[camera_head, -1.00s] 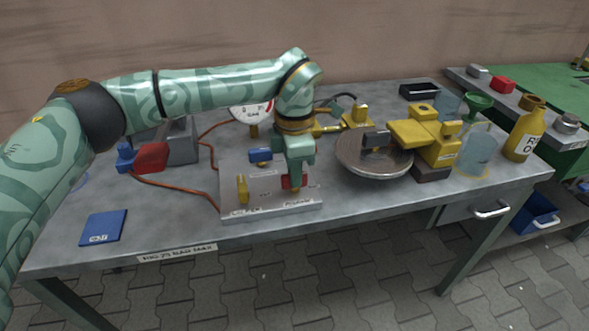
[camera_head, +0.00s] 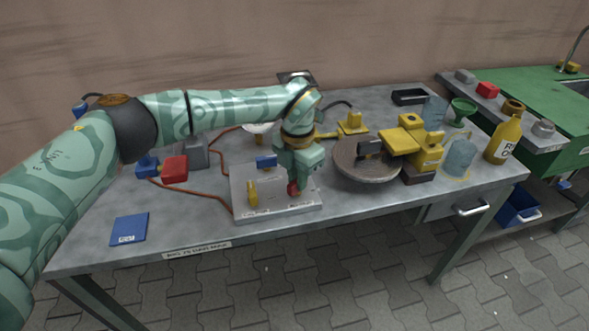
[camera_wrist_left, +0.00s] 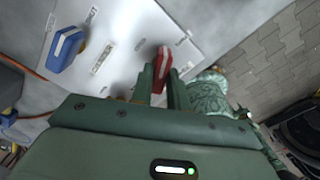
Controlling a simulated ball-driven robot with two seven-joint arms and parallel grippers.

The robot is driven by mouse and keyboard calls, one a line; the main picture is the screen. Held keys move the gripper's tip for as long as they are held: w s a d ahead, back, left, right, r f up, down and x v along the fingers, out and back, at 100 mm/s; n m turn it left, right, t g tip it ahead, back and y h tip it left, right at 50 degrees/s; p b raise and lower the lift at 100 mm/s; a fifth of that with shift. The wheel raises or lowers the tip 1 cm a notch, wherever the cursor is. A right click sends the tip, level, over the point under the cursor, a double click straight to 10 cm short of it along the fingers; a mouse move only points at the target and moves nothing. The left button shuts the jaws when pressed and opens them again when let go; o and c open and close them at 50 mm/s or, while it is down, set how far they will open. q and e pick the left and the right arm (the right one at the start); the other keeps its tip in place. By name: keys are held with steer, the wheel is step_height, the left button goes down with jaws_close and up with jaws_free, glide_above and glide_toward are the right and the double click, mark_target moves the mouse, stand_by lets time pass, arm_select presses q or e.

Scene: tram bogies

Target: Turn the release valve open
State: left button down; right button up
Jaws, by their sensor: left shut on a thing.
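A pale valve panel (camera_head: 270,208) lies on the grey table with a yellow lever (camera_head: 252,194), a blue handle (camera_head: 266,162) and a red handle (camera_head: 293,189). I take the red handle at the panel's right to be the release valve; the labels are too small to read. My left gripper (camera_head: 296,186) reaches down over it and is shut on it, hiding part of it. In the left wrist view, the red handle (camera_wrist_left: 163,64) sits between the two fingers (camera_wrist_left: 162,84), and the blue handle (camera_wrist_left: 66,48) is apart at left. My right gripper is not in view.
A round dish (camera_head: 365,172) and a yellow device (camera_head: 425,152) stand just right of the panel. Orange hoses run left to a red block (camera_head: 174,169). A blue booklet (camera_head: 129,229) lies front left. A yellow bottle (camera_head: 504,140) stands far right.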

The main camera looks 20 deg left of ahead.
arm_select(q)
steer(key=n+p, duration=0.2)
steer(key=n, duration=0.1)
steer(key=shift+r+p, duration=0.3)
steer(key=shift+r, duration=0.05)
steer(key=n+p, duration=0.2)
steer(key=n, duration=0.1)
steer(key=shift+f+n+p, duration=0.1)
steer(key=shift+n+p, duration=0.2)
steer(key=shift+p, duration=0.1)
steer(key=n+p, duration=0.2)
steer(key=n, duration=0.1)
steer(key=shift+f+n+p, duration=0.15)
steer(key=shift+n+p, duration=0.35)
steer(key=shift+n, duration=0.7)
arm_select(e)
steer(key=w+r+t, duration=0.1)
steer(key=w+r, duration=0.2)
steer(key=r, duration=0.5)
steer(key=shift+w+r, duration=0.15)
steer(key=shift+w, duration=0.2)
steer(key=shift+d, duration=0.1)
arm_select(q)
steer(key=c, duration=1.4)
jaws_free()
steer(key=shift+f, duration=0.1)
steer(key=shift+o, duration=0.2)
